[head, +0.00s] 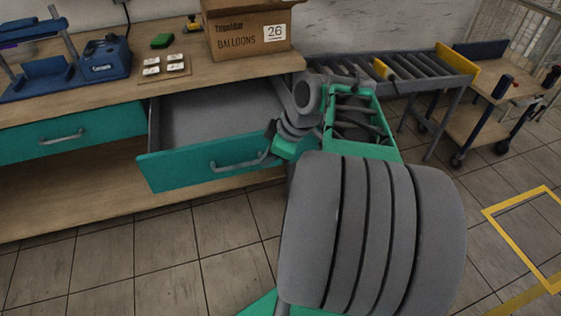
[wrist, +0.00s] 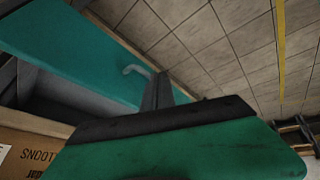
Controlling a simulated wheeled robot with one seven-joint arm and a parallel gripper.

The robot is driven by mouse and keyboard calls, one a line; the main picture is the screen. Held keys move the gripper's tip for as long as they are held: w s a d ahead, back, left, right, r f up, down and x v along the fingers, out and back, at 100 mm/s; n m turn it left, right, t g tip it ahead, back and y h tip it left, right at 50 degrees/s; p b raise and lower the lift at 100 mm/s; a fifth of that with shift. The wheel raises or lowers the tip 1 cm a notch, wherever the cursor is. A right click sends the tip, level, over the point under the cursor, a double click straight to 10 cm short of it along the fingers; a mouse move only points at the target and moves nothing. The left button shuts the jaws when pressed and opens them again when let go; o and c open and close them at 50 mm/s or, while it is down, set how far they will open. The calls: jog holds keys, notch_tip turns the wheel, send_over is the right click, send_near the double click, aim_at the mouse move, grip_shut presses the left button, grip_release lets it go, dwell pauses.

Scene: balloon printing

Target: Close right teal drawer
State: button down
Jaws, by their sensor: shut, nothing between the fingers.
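The right teal drawer (head: 205,160) is pulled out from under the bench, and its grey inside is visible in the head view. Its front carries a grey bar handle (head: 240,163). In the wrist view the teal front (wrist: 75,45) slants across the upper left, with the handle (wrist: 135,70) near the fingers. My gripper (wrist: 157,92) is shut and empty, close to the drawer front near the handle. I cannot tell whether it touches the front. In the head view my arm hides the drawer's right end and the fingertips.
The left teal drawer (head: 70,135) is shut. On the bench (head: 120,88) stand a cardboard balloon box (head: 247,40), a blue device (head: 103,60) and small cards (head: 165,66). A roller conveyor (head: 415,70) and a cart (head: 500,100) stand to the right. The tiled floor (head: 120,265) in front is clear.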

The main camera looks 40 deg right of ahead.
jog(key=s+d+n+t+b, duration=0.2)
jog(key=s+d+n, duration=0.15)
jog(key=d, duration=0.65)
jog(key=w+f+b, duration=0.2)
jog(key=w+f, duration=0.6)
jog(key=w, duration=0.2)
jog(key=shift+a+n, duration=0.3)
jog(key=shift+n, duration=0.15)
jog(key=shift+w+f, duration=0.1)
